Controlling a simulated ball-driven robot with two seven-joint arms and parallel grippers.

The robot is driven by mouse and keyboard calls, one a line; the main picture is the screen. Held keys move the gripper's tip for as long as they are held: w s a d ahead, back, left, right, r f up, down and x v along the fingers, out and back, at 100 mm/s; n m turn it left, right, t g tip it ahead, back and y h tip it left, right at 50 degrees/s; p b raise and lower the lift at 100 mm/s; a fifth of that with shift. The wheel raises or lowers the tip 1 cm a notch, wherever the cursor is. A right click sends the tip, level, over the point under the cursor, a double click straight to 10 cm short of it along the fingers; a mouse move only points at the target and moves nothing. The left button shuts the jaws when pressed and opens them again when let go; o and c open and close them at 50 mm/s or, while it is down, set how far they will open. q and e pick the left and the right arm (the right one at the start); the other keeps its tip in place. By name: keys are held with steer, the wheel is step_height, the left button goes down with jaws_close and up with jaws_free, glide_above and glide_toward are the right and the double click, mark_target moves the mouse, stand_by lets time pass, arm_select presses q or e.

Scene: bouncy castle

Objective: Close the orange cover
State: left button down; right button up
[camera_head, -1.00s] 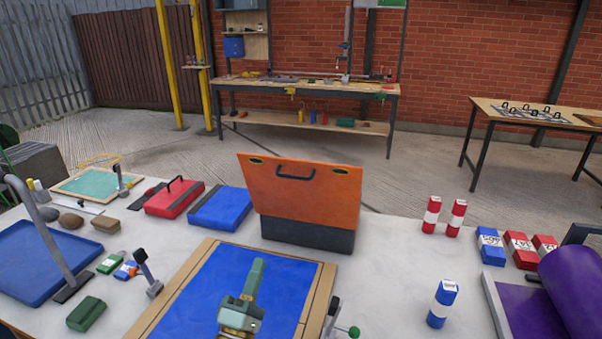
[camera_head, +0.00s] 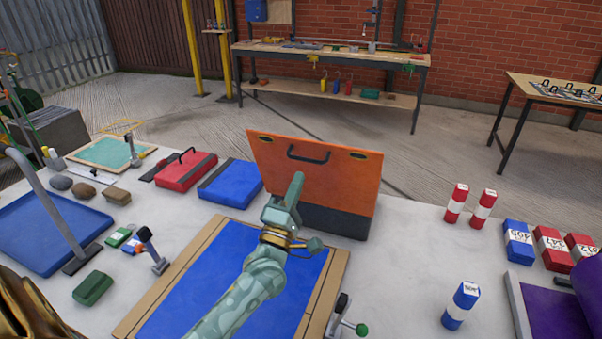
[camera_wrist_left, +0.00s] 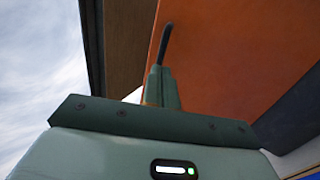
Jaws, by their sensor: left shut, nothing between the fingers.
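The orange cover (camera_head: 330,178) stands raised and tilted back on a dark box (camera_head: 335,219). It has a black handle (camera_head: 308,153) near its upper edge. In the left wrist view the orange cover (camera_wrist_left: 240,60) fills much of the right side. My left gripper (camera_head: 297,180) is shut and empty, in front of the cover's inner-left part, below the handle. Its fingers (camera_wrist_left: 164,70) also show in the wrist view against the cover. I cannot tell whether they touch it. My right gripper is not in view.
A blue mat in a wooden frame (camera_head: 218,236) lies below my left arm. Blue (camera_head: 229,184) and red (camera_head: 186,171) cases stand left of the box.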

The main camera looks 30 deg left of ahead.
arm_select(q)
steer(key=x, duration=0.3)
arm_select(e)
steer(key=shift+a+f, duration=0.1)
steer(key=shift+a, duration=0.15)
